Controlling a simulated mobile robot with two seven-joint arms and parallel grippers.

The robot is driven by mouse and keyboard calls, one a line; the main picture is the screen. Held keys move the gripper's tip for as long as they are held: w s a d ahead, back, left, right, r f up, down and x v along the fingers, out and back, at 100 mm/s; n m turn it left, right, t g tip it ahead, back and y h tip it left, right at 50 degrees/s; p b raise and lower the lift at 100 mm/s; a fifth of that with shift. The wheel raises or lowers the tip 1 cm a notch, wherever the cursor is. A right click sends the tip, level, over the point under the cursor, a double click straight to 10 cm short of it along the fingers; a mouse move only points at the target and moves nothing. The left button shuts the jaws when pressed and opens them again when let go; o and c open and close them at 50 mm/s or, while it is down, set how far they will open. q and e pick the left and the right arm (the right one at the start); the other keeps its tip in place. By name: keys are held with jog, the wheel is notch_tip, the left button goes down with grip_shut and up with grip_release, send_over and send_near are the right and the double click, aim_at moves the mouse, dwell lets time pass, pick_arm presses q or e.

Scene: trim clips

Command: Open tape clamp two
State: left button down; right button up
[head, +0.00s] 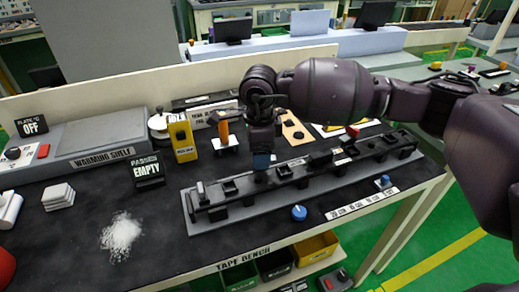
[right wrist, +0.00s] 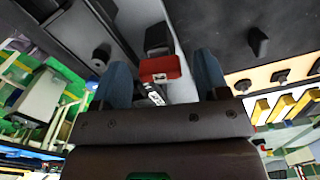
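A long grey base plate (head: 200,224) on the bench carries a dark rail with several black tape clamps (head: 230,187). I cannot read which clamp is number two. My right gripper (head: 262,165) comes down over the left-middle part of the rail, its blue fingers at clamp height. In the right wrist view its two blue fingers (right wrist: 164,62) stand apart. A red-faced block (right wrist: 160,68) on a dark clamp part shows between them, with gaps on both sides. Whether the fingers touch anything is not clear. My left gripper is not in view.
Behind the rail are a yellow box (head: 182,138), an orange-handled tool (head: 223,132) and a wooden board (head: 295,130). A blue knob (head: 299,213) sits in front. White powder (head: 121,236) and an EMPTY sign (head: 147,172) are left. The front-centre bench top is mostly clear.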

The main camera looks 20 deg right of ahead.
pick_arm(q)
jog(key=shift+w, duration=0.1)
pick_arm(e)
jog(key=shift+r, duration=0.2)
notch_tip(320, 180, up, 5)
jog(key=shift+r+p, duration=0.15)
jog(key=shift+p, duration=0.15)
notch_tip(320, 180, up, 4)
jog(key=shift+f, duration=0.15)
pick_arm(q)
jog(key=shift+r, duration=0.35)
pick_arm(e)
jog(key=shift+r, duration=0.7)
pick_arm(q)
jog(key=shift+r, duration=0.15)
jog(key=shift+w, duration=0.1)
